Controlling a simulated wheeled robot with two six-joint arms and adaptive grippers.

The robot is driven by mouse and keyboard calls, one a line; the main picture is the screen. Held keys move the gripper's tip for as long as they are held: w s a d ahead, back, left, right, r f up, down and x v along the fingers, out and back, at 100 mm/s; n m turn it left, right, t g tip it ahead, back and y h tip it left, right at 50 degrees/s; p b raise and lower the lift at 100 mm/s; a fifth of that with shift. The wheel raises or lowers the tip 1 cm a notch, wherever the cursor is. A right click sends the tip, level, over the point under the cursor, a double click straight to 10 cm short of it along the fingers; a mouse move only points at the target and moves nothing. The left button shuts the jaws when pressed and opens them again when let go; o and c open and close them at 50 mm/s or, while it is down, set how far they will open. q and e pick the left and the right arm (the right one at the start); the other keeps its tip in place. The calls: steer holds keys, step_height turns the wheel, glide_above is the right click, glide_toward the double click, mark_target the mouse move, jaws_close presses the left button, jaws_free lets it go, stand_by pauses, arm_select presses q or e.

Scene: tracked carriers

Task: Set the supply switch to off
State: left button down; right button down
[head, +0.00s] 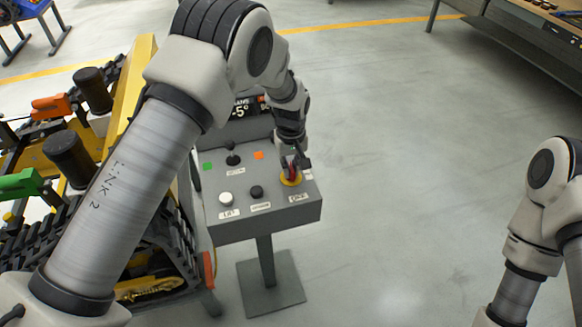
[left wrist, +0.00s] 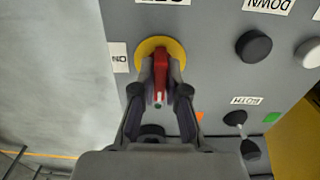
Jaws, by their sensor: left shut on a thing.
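The supply switch is a red handle on a round yellow plate (head: 291,180), at the right side of the grey control box (head: 262,225). In the left wrist view the red handle (left wrist: 160,72) stands upright in the picture over its yellow plate (left wrist: 174,46), with a white mark near its lower end. My left gripper (head: 293,167) is over the switch, its fingers shut on the handle from both sides; the fingers also show in the left wrist view (left wrist: 160,88). My right gripper is out of view.
A tracked carrier (head: 143,62) stands close on the left. The floor to the right is clear.

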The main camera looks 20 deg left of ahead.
mark_target(291, 167)
arm_select(q)
steer(key=c, duration=1.2)
jaws_free()
steer(key=shift+s+f, duration=0.15)
steer(key=shift+f, duration=0.1)
steer(key=shift+w, duration=0.2)
step_height(291, 167, up, 12)
